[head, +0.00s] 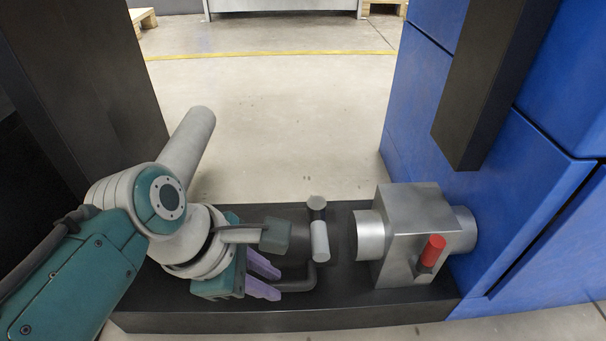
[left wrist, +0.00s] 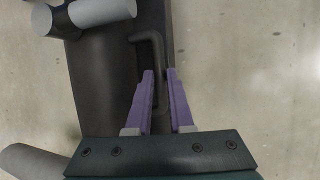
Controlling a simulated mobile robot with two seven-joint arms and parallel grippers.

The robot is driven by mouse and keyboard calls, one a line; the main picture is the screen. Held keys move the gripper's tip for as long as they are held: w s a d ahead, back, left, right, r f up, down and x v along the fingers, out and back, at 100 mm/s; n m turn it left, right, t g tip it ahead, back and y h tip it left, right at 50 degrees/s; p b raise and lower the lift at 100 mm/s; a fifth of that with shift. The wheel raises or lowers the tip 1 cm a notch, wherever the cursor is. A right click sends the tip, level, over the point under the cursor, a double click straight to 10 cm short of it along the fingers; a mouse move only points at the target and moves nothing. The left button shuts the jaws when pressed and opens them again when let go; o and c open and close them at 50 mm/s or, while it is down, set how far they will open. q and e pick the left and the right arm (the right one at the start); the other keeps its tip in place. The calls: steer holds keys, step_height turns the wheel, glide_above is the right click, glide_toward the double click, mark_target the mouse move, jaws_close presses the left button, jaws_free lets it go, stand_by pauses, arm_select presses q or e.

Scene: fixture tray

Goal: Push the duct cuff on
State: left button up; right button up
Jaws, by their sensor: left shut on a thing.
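A metal unit (head: 415,225) stands at the right of the dark tray (head: 370,300), with a round silver stub (head: 370,236) facing left. Left of it is what looks like the dark duct cuff (head: 291,244), with a pale grey cylindrical piece (head: 320,241) at its right side. A gap separates this from the stub. A dark bent handle (head: 311,277) comes off low near the cuff. My left gripper (head: 278,284) has its purple fingers shut on this handle, which shows between them in the left wrist view (left wrist: 151,40). My gripper and wrist hide the cuff's left part.
A red lever (head: 433,250) stands on the unit's front. A blue cabinet wall (head: 515,190) rises at the right, with a dark beam (head: 490,80) hanging above. Open concrete floor (head: 285,130) lies behind the tray.

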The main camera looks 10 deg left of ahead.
arm_select(q)
jaws_close()
stand_by(0.9)
